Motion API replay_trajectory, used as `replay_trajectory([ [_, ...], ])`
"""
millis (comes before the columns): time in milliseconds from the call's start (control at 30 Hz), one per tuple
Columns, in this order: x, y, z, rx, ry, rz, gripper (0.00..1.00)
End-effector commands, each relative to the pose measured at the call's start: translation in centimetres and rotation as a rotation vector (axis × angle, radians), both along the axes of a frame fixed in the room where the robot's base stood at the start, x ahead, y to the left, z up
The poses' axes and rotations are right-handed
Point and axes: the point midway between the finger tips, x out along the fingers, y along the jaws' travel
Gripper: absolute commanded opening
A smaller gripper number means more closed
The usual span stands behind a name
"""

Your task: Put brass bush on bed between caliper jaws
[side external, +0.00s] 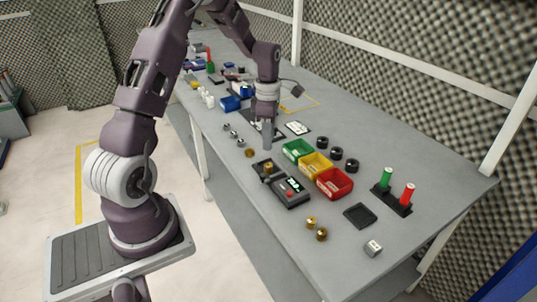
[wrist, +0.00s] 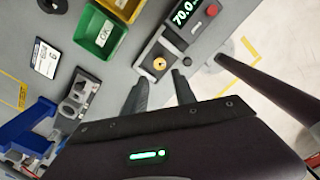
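The gauge unit (side external: 290,194) is a dark box with a lit display and a red button. It also shows in the wrist view, reading about 70.0 (wrist: 184,12). A brass bush (side external: 268,168) sits on the dark bed beside the display; in the wrist view it is a gold ring with a dark hole (wrist: 160,63). My gripper (side external: 267,145) is above the table just behind the bed. In the wrist view its fingers (wrist: 159,80) are apart and empty, with the bush beyond their tips.
Green (side external: 298,149), yellow (side external: 316,165) and red (side external: 334,183) bins stand right of the gauge, with black cylinders (side external: 336,153) behind. Loose brass pieces (side external: 311,222) lie in front.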

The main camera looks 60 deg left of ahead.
Motion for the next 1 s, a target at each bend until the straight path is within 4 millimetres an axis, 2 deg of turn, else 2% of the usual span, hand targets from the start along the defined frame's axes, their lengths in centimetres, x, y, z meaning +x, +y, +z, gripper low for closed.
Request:
replay_trajectory([
  [33,0.1,0.1,1.0,0.003,-0.003,0.001,0.33],
  [167,0.0,0.0,2.6,0.002,-0.001,-0.002,0.33],
  [267,-0.1,-1.2,4.8,0.015,-0.018,-0.094,0.33],
  [367,-1.3,-5.1,9.7,0.063,-0.068,-0.404,0.33],
  [433,-3.4,-9.0,13.7,0.117,-0.107,-0.718,0.33],
  [500,-6.5,-12.8,16.9,0.184,-0.144,-1.053,0.33],
  [567,-9.8,-15.8,18.9,0.252,-0.171,-1.347,0.33],
  [600,-12.1,-17.5,19.8,0.303,-0.186,-1.536,0.33],
  [700,-17.3,-20.4,20.6,0.429,-0.212,-1.947,0.33],
  [800,-20.7,-21.9,20.2,0.530,-0.219,-2.222,0.33],
  [900,-22.3,-22.4,19.8,0.588,-0.218,-2.360,0.33],
  [1000,-22.7,-22.5,19.6,0.602,-0.215,-2.399,0.33],
])
